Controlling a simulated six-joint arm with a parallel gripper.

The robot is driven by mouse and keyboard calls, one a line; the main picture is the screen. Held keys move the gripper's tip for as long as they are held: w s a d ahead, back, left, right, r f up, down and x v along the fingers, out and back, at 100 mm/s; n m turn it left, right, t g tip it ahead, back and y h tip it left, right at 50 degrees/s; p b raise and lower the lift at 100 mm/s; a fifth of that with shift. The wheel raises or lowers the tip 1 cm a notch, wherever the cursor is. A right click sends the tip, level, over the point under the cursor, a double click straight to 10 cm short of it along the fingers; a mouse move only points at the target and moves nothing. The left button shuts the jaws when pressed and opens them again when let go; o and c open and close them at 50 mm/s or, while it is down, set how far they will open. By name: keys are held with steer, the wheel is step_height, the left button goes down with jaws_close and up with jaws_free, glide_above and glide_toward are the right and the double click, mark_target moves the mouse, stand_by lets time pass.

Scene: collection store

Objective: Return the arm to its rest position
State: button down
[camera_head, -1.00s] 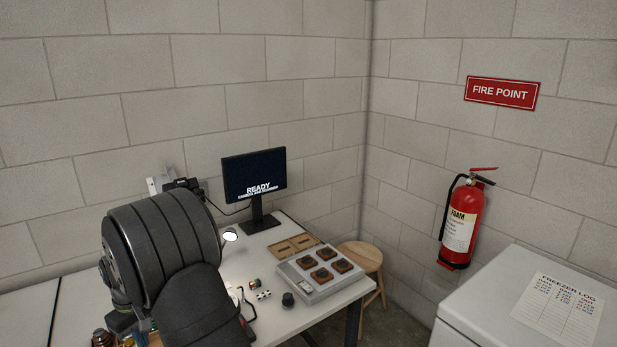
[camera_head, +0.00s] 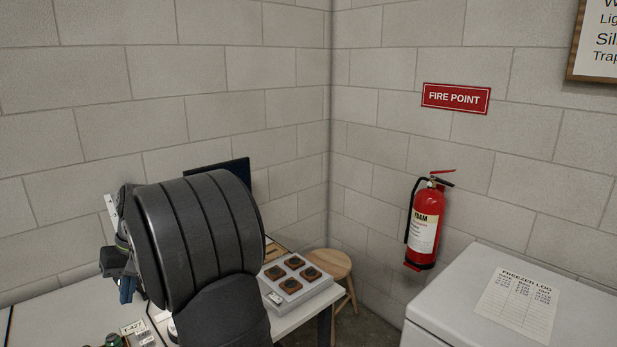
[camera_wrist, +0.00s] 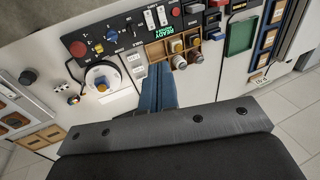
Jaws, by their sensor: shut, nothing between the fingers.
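My gripper (camera_wrist: 157,85) shows in the wrist view as two blue fingers, shut together with nothing between them. It points over the white desk, and the fingers overlap the wooden rack (camera_wrist: 158,52) of small jars in the picture. I cannot tell the height of the fingertips above the desk. In the head view my dark arm fills the lower left. A small blue part of my gripper (camera_head: 127,289) shows at its left side; its fingertips are not clear there.
A dark monitor (camera_head: 236,169) is half hidden behind my arm. A grey tray with several brown blocks (camera_head: 311,272) lies at the desk's right end, near a wooden stool (camera_head: 328,265). A white freezer (camera_head: 445,308) stands right. A black control panel (camera_wrist: 118,30) shows in the wrist view.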

steer(key=shift+v, duration=0.9)
steer(key=shift+d, duration=0.15)
steer(key=c, duration=0.8)
jaws_free()
steer(key=shift+f, duration=0.1)
steer(key=o, duration=0.4)
steer(key=shift+s+a+f, duration=0.2)
steer(key=shift+a, duration=0.1)
steer(key=o, duration=0.4)
steer(key=s+a+f+t+h, duration=0.2)
steer(key=s+a+f+h, duration=0.1)
steer(key=s+a+f, duration=0.5)
steer(key=a+f, duration=0.3)
steer(key=shift+s+a, duration=0.4)
step_height(320, 180, down, 10)
steer(key=shift+s, duration=0.1)
